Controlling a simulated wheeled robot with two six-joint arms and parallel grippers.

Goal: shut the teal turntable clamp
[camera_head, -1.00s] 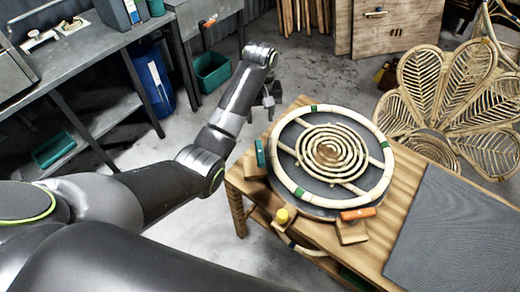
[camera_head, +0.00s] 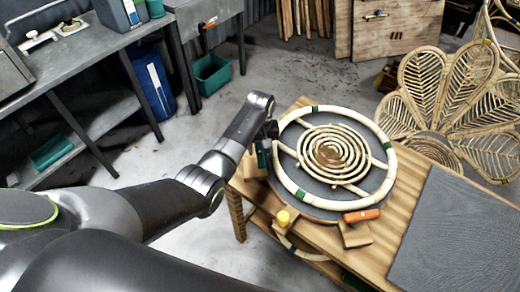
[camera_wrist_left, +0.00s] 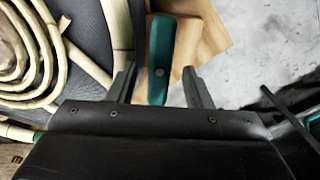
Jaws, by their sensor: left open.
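The teal clamp (camera_wrist_left: 160,50) is a teal lever on a wooden block at the left edge of the turntable. In the left wrist view it lies between the two fingers of my left gripper (camera_wrist_left: 160,88), with a gap on each side. In the head view my left gripper (camera_head: 266,140) is at the clamp (camera_head: 262,158) and partly covers it; its fingers are hard to make out there. The gripper is open. The turntable (camera_head: 316,204) is a dark disc carrying a rattan ring (camera_head: 278,160) and a rattan spiral (camera_head: 330,148). My right gripper is not in view.
An orange clamp lever (camera_head: 362,215) and a yellow knob (camera_head: 283,217) are at the turntable's near edge. The wooden table (camera_head: 400,200) holds a grey mat (camera_head: 460,235) at right. A rattan chair (camera_head: 440,90) stands behind. Open floor lies left of the table.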

